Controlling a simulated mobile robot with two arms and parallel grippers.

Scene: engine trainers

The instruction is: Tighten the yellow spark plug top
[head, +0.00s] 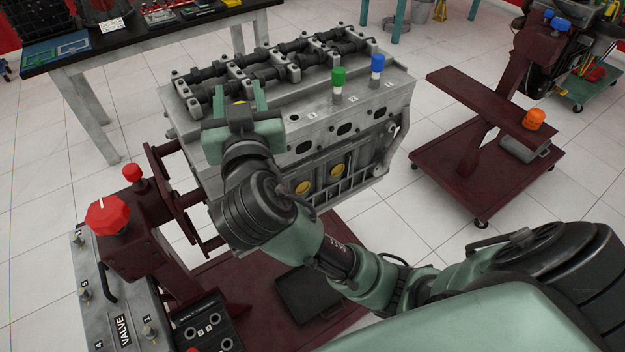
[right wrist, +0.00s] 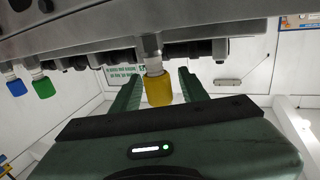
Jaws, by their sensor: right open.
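The yellow spark plug top (right wrist: 158,88) shows in the right wrist view, fitted on a pale plug stem on the engine block (head: 300,115). In the head view only a small bit of the yellow top shows behind my right gripper. My right gripper (head: 238,88) is open at the engine's left end. In the right wrist view its two fingers (right wrist: 159,77) stand on either side of the yellow top, with a gap on each side. My left gripper is not in view.
A green plug top (head: 338,76) and a blue one (head: 377,63) stand on the engine's right part. A red knob (head: 107,215) and control panel stand at front left. A dark red stand (head: 490,150) is at right, a workbench (head: 140,50) behind left.

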